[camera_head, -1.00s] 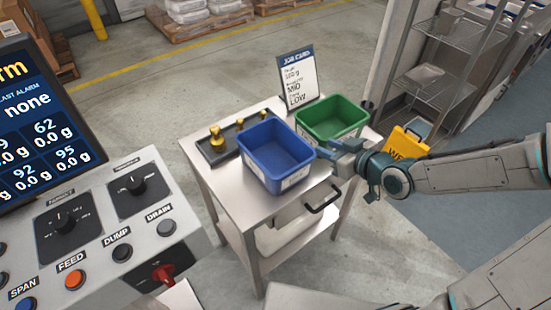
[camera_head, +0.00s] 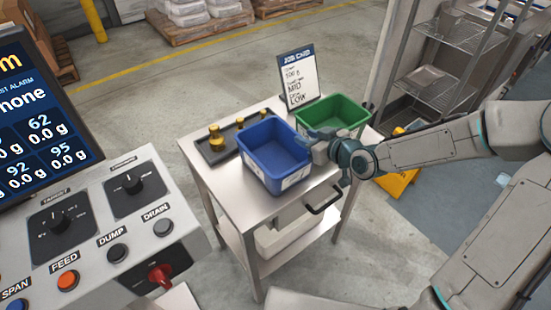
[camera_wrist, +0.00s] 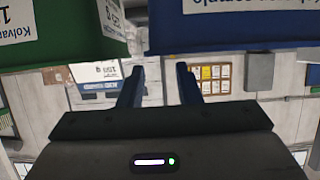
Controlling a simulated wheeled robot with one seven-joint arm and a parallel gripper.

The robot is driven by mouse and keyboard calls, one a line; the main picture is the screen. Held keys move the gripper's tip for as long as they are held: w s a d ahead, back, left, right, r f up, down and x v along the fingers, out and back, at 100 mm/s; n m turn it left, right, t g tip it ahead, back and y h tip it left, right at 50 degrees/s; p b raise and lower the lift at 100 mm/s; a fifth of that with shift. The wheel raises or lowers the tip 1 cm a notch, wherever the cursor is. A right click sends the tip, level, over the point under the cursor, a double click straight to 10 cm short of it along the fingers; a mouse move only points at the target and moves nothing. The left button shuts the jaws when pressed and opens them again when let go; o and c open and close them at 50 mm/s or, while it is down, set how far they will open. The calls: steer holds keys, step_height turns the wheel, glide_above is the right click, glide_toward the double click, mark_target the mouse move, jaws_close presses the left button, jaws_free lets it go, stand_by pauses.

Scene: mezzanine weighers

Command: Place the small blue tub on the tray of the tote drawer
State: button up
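The blue tub (camera_head: 272,160) stands upright on the steel cart top, with a white label on its front. The green tub (camera_head: 345,112) stands just behind and right of it. My gripper (camera_head: 313,138) is at the blue tub's right rim, near the gap between the tubs; in the head view I cannot tell if it touches. In the wrist view my gripper (camera_wrist: 159,85) has its two fingers apart with nothing between them. The blue tub (camera_wrist: 230,38) fills the top right there, and the green tub (camera_wrist: 60,45) the top left. I cannot make out a tote drawer's tray.
A dark tray with brass weights (camera_head: 215,140) and a job card stand (camera_head: 298,80) share the cart top (camera_head: 228,195). A black handle (camera_head: 322,198) juts from its front. A control panel (camera_head: 100,215) stands left, wire shelves (camera_head: 440,90) right. A yellow sign (camera_head: 398,183) stands behind my arm.

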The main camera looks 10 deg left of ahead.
steer(key=shift+f+x, duration=0.1)
steer(key=shift+x, duration=1.15)
steer(key=shift+f+x, duration=0.15)
steer(key=shift+x, duration=1.05)
steer(key=shift+d, duration=0.2)
jaws_close()
